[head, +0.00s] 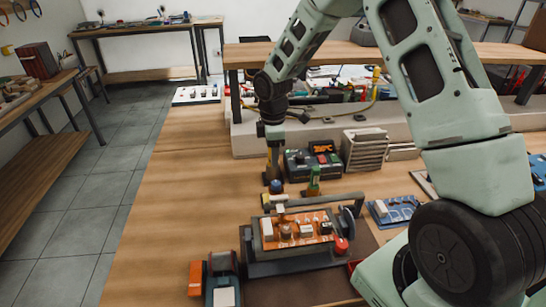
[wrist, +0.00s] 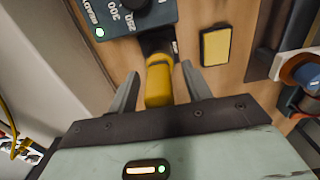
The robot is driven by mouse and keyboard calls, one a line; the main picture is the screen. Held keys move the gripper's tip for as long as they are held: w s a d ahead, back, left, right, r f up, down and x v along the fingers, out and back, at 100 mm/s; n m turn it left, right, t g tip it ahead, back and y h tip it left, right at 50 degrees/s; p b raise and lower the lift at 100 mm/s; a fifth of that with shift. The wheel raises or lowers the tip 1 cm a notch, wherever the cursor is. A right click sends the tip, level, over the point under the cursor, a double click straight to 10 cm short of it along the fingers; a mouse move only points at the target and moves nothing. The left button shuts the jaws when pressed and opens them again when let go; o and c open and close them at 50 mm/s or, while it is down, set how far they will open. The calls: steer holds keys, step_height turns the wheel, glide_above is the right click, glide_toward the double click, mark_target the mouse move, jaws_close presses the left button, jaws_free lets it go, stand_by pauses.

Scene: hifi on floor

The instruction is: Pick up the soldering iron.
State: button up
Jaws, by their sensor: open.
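The soldering iron's yellow handle (wrist: 158,84) stands between the two grey fingers of my gripper (wrist: 161,74) in the wrist view. The fingers are spread, with a visible gap on each side of the handle. The iron's lower end meets a dark holder just beyond, and its tip is hidden. In the head view my gripper (head: 273,150) points down over the workbench, just left of the soldering station (head: 299,163). The iron is small and mostly covered by the gripper there.
The station's dial panel (wrist: 112,18) lies close beyond the left finger. A yellow sponge (wrist: 215,47) lies to the right. In the head view, an orange circuit board (head: 297,230) in a fixture stands nearer. The bench's left side (head: 185,170) is clear.

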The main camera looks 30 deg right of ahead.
steer(key=c, duration=1)
steer(key=shift+o, duration=0.2)
step_height(320, 180, up, 10)
steer(key=shift+r+b, duration=0.1)
steer(key=shift+b, duration=0.4)
